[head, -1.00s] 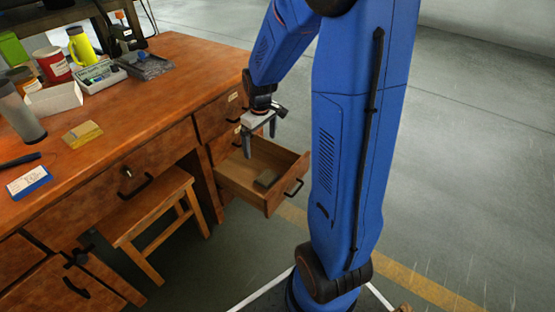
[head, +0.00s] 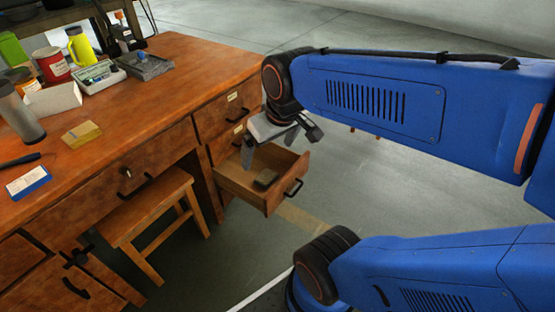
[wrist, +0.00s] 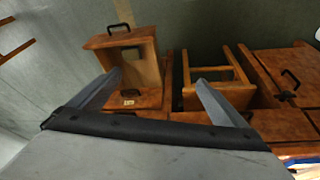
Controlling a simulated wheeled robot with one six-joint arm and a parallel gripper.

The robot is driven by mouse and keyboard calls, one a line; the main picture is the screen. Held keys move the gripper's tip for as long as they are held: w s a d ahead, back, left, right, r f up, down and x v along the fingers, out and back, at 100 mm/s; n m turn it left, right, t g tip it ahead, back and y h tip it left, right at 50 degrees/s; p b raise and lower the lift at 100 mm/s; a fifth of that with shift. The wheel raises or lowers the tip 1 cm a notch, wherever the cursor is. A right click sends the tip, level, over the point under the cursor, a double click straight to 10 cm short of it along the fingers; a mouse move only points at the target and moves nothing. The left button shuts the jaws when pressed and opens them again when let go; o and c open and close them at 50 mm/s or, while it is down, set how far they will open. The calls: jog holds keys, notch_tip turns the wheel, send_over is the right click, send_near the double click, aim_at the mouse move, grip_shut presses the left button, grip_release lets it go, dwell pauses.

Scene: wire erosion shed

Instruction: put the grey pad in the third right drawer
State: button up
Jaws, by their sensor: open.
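The grey pad (head: 265,178) lies flat on the floor of an open drawer (head: 240,187) in the desk's right-hand column, below two shut labelled drawers. My gripper (head: 280,146) is open and empty, above the open drawer near the desk's right corner. Its two fingers also frame the wrist view (wrist: 158,77), with nothing between them.
A wooden stool (head: 150,207) stands under the desk, left of the drawer. The desktop (head: 120,100) holds a flask, a yellow block, a blue-and-white box, a white tray and a red can. The floor right of the drawer is clear.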

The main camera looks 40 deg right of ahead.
jog(key=shift+m+t, duration=0.3)
jog(key=s, duration=0.3)
jog(key=s+a+r, duration=0.1)
jog(key=s, duration=0.1)
jog(key=shift+s, duration=0.15)
dwell(0.9)
